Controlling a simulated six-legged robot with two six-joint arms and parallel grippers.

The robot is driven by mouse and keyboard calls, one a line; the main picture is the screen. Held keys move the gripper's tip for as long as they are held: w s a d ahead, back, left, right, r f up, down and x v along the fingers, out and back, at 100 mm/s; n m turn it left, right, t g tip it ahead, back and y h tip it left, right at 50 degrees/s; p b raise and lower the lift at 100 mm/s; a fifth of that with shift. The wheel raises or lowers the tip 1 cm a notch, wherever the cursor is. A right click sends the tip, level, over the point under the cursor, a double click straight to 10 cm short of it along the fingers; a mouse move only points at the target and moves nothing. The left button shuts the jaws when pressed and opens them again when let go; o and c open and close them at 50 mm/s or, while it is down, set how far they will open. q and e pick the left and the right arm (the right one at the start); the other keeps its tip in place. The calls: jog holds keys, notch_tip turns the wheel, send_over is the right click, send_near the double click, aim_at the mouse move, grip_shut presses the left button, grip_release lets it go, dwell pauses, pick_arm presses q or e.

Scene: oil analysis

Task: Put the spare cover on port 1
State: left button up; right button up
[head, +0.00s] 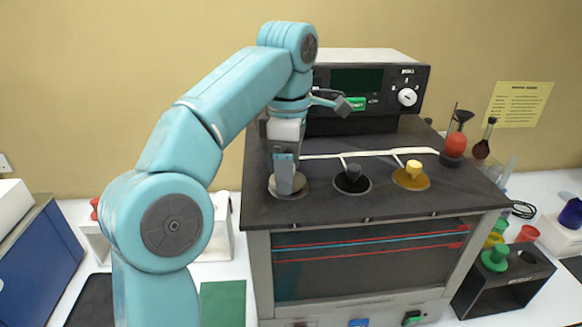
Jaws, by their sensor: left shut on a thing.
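The oven-like analyser has three round ports in a row on its dark top (330,215). The leftmost port (273,189) shows a pale metal ring around my left gripper's fingers. My left gripper (287,185) points down at this port and is shut on a small cover, which is mostly hidden by the fingers. Whether the cover is fully seated cannot be told. The middle port carries a black cover (353,173) and the right port a yellow cover (413,169). No port number is readable. My right gripper is not in view.
The control panel (372,88) stands behind the ports. A white strip (370,154) runs behind them. A black rack (505,283) with a green stopper (496,257) is at the right. Flasks (455,140) stand at the back right. A blue box (42,262) is at the left.

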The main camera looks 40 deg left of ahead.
pick_arm(q)
jog(key=shift+w+d, duration=0.2)
jog(key=shift+d, duration=0.05)
jog(key=shift+s+a, duration=0.25)
jog(key=shift+a, duration=0.05)
jog(key=shift+w+d+f, duration=0.15)
jog(key=shift+d, duration=0.1)
jog(key=shift+a+f, duration=0.1)
jog(key=shift+f, duration=0.1)
jog(key=shift+f, duration=0.1)
jog(key=o, duration=1)
jog(key=shift+o, duration=0.6)
